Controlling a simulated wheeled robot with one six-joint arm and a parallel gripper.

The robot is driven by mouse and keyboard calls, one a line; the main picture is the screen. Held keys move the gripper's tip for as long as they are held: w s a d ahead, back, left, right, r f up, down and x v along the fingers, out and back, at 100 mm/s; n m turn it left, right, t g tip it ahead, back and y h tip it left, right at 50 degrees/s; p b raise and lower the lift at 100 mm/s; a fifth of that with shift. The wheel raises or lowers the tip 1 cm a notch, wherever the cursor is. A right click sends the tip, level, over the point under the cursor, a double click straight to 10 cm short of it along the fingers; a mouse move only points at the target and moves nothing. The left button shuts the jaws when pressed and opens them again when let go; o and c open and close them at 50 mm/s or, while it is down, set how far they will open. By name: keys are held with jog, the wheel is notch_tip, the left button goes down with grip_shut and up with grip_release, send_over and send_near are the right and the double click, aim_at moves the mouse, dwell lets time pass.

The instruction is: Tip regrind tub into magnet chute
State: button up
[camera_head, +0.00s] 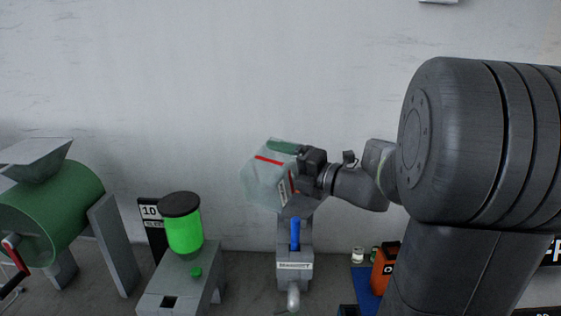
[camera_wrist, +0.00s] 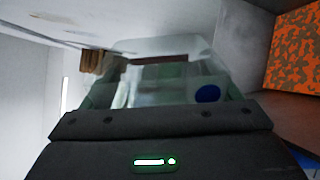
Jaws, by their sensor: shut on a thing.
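The regrind tub (camera_head: 265,180) is a pale translucent box with a red line and a white label. In the head view it is held in the air, tilted, above the chute. My gripper (camera_head: 306,168) is shut on its right side. The magnet chute (camera_head: 294,268) stands below, a grey piece with a "MAGNET" label and a blue part (camera_head: 295,233) on top. In the wrist view the tub (camera_wrist: 165,90) fills the middle beyond the dark gripper (camera_wrist: 160,125). The fingertips are hidden there, and I cannot tell whether material is leaving the tub.
Left of the chute is a grey machine (camera_head: 180,284) with a bright green jar (camera_head: 185,235). A green drum with a grey hopper (camera_head: 38,155) stands at the far left. An orange container (camera_head: 384,270) stands right of the chute. The pale wall lies behind.

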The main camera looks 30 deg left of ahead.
jog(key=s+n+b, duration=0.1)
jog(key=s+f+n+b, duration=0.1)
jog(key=s+n, duration=0.1)
jog(key=s, duration=0.1)
jog(key=shift+f+b, duration=0.25)
jog(key=shift+b, duration=0.15)
jog(key=shift+w, duration=0.1)
